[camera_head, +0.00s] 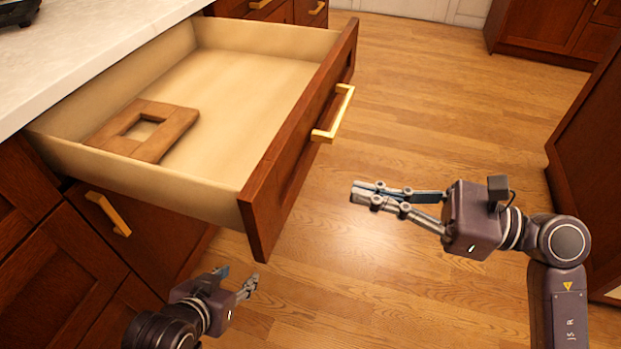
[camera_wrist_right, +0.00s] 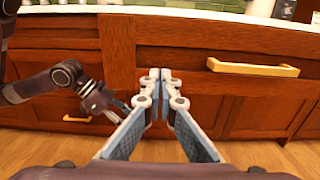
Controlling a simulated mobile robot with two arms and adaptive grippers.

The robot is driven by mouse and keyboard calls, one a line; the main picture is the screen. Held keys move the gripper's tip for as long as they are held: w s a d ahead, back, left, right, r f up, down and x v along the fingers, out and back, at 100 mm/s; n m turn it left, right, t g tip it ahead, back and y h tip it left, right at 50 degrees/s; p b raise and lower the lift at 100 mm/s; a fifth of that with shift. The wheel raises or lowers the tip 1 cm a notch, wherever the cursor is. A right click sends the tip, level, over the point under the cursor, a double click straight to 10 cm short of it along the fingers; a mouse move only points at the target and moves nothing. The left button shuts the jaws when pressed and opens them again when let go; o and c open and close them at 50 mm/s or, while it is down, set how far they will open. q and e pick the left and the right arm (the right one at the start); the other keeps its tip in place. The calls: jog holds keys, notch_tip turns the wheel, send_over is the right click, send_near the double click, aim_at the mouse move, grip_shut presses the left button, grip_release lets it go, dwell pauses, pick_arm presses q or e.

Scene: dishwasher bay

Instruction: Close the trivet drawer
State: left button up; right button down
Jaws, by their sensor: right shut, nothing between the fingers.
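The trivet drawer (camera_head: 290,165) is pulled far out of the cabinet. A square wooden trivet (camera_head: 172,133) lies inside, near the back left. Its front has a brass handle (camera_head: 335,114), which also shows in the right wrist view (camera_wrist_right: 252,68). My right gripper (camera_head: 357,192) is shut and empty, apart from the drawer front and on its outer side. In the right wrist view its fingertips (camera_wrist_right: 160,74) point at the drawer front, left of the handle. My left gripper (camera_head: 240,277) is open and empty, below the drawer's near front corner.
A pale countertop (camera_head: 85,55) lies above the drawer. A lower cabinet front with a brass handle (camera_head: 108,214) is under it. Another cabinet (camera_head: 592,165) stands at the right edge. The wooden floor (camera_head: 440,130) between is clear.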

aim_at(292, 176)
jog(key=x, duration=0.8)
jog(key=shift+w+a, duration=0.2)
jog(key=shift+a, duration=0.3)
jog(key=shift+w+a, duration=0.1)
